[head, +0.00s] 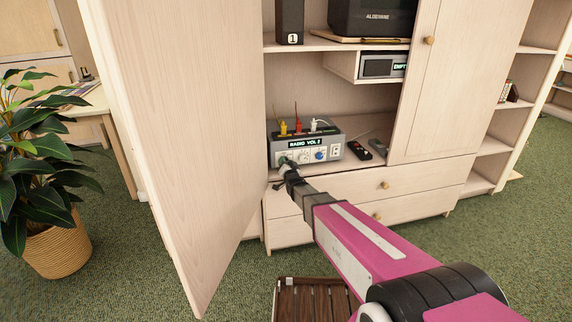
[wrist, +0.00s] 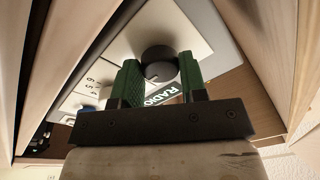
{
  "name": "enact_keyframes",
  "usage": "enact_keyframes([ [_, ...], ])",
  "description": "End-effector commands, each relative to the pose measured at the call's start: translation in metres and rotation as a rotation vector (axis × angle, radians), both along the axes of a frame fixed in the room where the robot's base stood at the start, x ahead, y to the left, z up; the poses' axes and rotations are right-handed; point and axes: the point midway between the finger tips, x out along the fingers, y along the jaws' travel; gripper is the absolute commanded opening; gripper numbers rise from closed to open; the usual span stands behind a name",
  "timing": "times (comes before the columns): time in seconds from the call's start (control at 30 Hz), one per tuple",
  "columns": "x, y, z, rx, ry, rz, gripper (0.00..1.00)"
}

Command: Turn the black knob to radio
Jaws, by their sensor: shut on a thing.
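The grey audio box (head: 327,150) stands on the open cabinet shelf. Its display (head: 305,143) reads "RADIO VOL 2". The black knob (wrist: 159,60) is on a white panel at the box's left end, and a small pale mark shows on its face. A label reading "RADIO" (wrist: 163,94) lies close to it, partly behind my gripper. My gripper (wrist: 160,72) has its green fingers on either side of the knob, shut on it. In the head view my gripper (head: 286,162) reaches the box's front left and hides the knob there.
An open cabinet door (head: 185,150) stands left of my arm. Yellow, red and white plugs (head: 298,126) rise from the box top. A black remote (head: 377,147) lies right of the box. Drawers (head: 385,188) are below, and a slatted wooden piece (head: 312,300) is on the floor.

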Motion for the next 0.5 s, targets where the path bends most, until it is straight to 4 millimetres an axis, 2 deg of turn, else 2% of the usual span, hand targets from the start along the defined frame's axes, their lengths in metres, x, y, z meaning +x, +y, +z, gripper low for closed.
enact_keyframes([
  [0.5, -0.0007, 0.0001, -0.0011, 0.036, 0.013, 0.0, 0.16],
])
